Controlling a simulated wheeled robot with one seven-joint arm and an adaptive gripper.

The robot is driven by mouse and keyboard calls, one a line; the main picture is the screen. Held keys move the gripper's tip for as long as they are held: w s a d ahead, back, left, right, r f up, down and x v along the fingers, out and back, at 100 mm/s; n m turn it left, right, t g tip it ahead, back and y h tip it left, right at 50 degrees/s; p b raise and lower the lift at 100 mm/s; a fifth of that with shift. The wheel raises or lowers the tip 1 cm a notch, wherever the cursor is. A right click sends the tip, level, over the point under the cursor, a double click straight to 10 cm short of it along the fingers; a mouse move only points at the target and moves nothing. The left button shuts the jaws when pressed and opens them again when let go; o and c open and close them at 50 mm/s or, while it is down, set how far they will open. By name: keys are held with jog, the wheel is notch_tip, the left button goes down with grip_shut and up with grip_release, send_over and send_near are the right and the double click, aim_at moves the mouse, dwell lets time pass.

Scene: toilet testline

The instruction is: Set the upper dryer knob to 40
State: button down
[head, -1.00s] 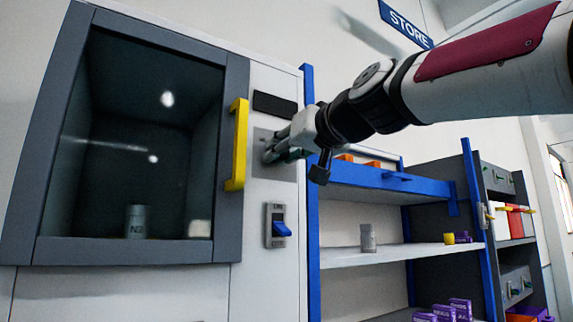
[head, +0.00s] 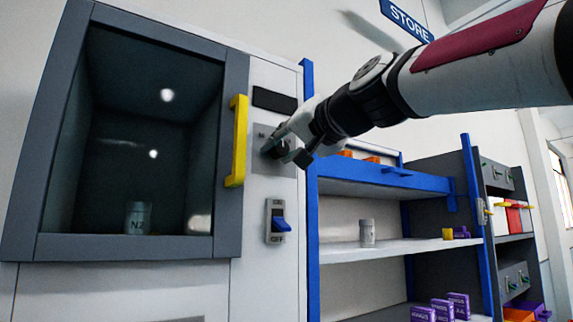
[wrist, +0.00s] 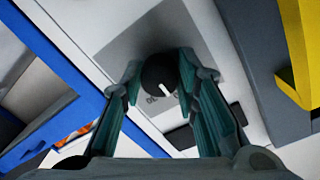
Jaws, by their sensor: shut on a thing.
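The upper dryer knob (wrist: 159,76) is round and black with a white pointer line, on a grey plate (wrist: 125,45) of the dryer front. In the wrist view my gripper (wrist: 160,78) has one finger on each side of the knob and is shut on it. The pointer slants toward the lower right of that view. Part of the lettering beside the knob shows, but the scale numbers are not readable. In the head view my gripper (head: 278,150) is at the panel and hides most of the knob.
The dryer has a dark window (head: 150,130) with a yellow handle (head: 237,142) left of the knob. A dark display (head: 274,101) is above and a blue rocker switch (head: 280,224) below. A blue-framed shelf (head: 390,246) stands close on the right.

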jog(key=c, duration=1.2)
grip_release()
jog(key=v, duration=1.2)
jog(key=shift+f, duration=0.1)
jog(key=s+d+f+g+h, duration=0.3)
jog(key=s+d+f, duration=0.1)
jog(key=f, duration=1.1)
jog(key=s+d+f+g+h, duration=0.3)
jog(key=s+d+f, duration=0.2)
jog(key=f, duration=1)
jog(key=s+d+f+g+h, duration=0.3)
jog(key=s+d+f, duration=0.2)
jog(key=f, duration=1.1)
jog(key=shift+s+h, duration=0.3)
jog(key=shift+s, duration=0.9)
